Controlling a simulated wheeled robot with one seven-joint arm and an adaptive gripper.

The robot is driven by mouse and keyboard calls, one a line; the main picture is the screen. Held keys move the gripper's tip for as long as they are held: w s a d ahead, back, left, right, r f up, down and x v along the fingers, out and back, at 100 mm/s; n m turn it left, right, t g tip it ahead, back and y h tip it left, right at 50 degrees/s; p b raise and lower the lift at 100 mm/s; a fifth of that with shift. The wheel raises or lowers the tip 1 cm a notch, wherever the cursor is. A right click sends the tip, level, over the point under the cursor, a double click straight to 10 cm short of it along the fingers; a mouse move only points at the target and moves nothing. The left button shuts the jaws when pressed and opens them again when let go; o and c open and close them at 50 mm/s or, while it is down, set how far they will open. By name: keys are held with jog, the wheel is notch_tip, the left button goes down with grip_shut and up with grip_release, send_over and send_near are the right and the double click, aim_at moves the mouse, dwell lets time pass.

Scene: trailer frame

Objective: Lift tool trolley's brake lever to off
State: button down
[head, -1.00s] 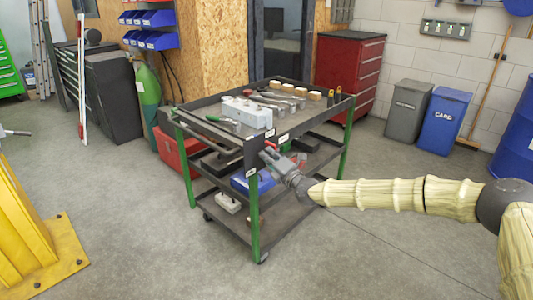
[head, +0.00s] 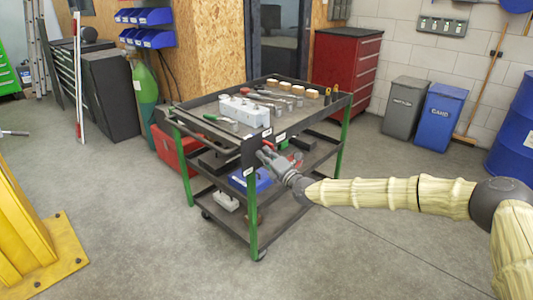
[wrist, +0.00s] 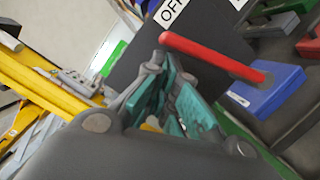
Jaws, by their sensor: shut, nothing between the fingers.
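The tool trolley (head: 250,205) stands mid-picture in the head view, with a dark frame and green legs. Its brake lever (wrist: 212,57) is a red bar in the wrist view, crossing from upper centre to the right, in front of a dark panel. A white label reading OFF (wrist: 171,11) is on that panel near the lever's left end. My gripper (head: 264,154) is at the trolley's near corner. In the wrist view my gripper (wrist: 167,70) is shut and empty, its tips just below the lever's left end. I cannot tell whether they touch it.
The trolley top holds tools, a pale block (head: 245,111) and wooden pieces. A blue box (head: 262,179) is on its middle shelf. A yellow post base (head: 60,262) is at the left. Two bins (head: 442,118) stand at the right. The floor in front is clear.

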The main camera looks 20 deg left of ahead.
jog(key=s+d+f+p, duration=0.1)
jog(key=s+d+p, duration=0.1)
jog(key=s+d, duration=0.4)
jog(key=s, duration=0.3)
jog(key=shift+s+f, duration=0.2)
jog(key=shift+f, duration=0.2)
jog(key=shift+d, duration=0.1)
